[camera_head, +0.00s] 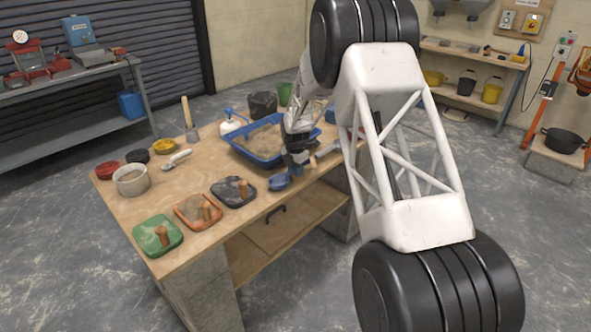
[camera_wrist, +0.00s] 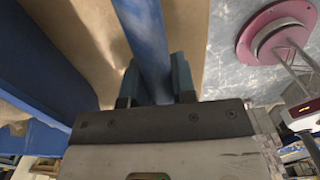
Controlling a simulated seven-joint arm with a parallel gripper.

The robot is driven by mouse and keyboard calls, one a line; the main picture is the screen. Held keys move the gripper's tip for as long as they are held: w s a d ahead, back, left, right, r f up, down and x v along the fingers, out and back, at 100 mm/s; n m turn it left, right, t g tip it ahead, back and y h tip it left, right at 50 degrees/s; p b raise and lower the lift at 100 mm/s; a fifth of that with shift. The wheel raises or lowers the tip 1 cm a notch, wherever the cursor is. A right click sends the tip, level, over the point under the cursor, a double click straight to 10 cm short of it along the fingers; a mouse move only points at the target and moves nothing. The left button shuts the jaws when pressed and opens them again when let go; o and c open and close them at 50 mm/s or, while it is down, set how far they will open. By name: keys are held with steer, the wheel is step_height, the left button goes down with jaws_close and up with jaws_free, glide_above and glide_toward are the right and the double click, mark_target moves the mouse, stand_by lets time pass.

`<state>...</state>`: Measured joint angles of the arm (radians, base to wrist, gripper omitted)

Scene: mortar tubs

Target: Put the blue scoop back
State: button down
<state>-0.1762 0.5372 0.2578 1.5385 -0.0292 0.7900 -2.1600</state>
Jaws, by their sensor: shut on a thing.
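The blue scoop shows its bowl (camera_head: 279,182) in the head view, at the front edge of the wooden table, just below and left of my gripper (camera_head: 296,162). In the wrist view, my gripper (camera_wrist: 155,88) is shut on a long blue bar, the scoop's handle (camera_wrist: 143,38), which runs out of the top of the picture. The scoop's bowl is out of that view. I cannot tell whether the scoop touches the tabletop. The blue tub (camera_head: 243,153) of sand stands right behind my gripper, and its blue wall fills the left of the wrist view (camera_wrist: 28,62).
Black (camera_head: 248,198), orange (camera_head: 181,214) and green (camera_head: 140,238) trays with wooden-handled tools line the table's front left. A pale bucket (camera_head: 131,183) stands at the left. Bare wood (camera_head: 205,160) lies between.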

steer(key=shift+f, duration=0.1)
steer(key=c, duration=0.8)
jaws_free()
steer(key=shift+c, duration=0.2)
steer(key=shift+s+r, duration=0.1)
steer(key=shift+r, duration=3.75)
steer(key=shift+r, duration=0.1)
